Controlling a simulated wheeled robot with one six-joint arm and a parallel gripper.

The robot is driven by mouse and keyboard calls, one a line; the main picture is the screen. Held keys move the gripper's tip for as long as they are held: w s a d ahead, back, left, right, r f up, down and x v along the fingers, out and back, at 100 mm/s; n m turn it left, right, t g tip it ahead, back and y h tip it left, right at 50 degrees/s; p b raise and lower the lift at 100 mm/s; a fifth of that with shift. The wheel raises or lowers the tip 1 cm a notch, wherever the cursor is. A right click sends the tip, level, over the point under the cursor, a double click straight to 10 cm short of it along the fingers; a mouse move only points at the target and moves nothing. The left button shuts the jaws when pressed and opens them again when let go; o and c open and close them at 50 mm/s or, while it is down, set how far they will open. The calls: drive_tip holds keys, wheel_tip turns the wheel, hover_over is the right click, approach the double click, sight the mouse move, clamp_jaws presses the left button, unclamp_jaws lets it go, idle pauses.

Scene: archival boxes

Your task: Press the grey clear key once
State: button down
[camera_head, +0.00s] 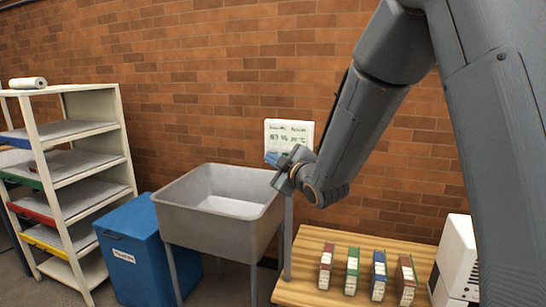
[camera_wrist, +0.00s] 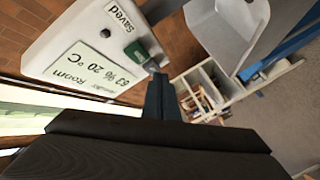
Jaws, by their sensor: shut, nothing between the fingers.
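A white wall panel (camera_wrist: 75,40) fills the upper left of the wrist view, with a pale green display (camera_wrist: 82,68) reading 63 % and 20 °C. A green key (camera_wrist: 137,50) sits near its edge. A small grey patch (camera_wrist: 152,66) lies beside the green key at my fingertips; I cannot tell if it is the grey clear key. My gripper (camera_wrist: 157,78) is shut and empty, its tips close to that patch. Contact cannot be told. In the head view the panel (camera_head: 291,130) hangs above the sink, with my gripper (camera_head: 272,158) at its lower left.
A grey sink (camera_head: 180,213) stands below my gripper. A wooden table (camera_head: 310,248) with several small boxes is at right. A blue bin (camera_head: 133,250) and white shelves (camera_head: 125,140) stand left.

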drive_tip(key=shift+s+a, duration=0.2)
drive_tip(key=shift+s, duration=0.25)
drive_tip(key=shift+s+a, duration=0.3)
drive_tip(key=shift+s, duration=0.5)
drive_tip(key=shift+s+a, duration=0.25)
drive_tip(key=shift+s, duration=0.5)
drive_tip(key=shift+s+a, duration=0.3)
drive_tip(key=shift+s, duration=0.5)
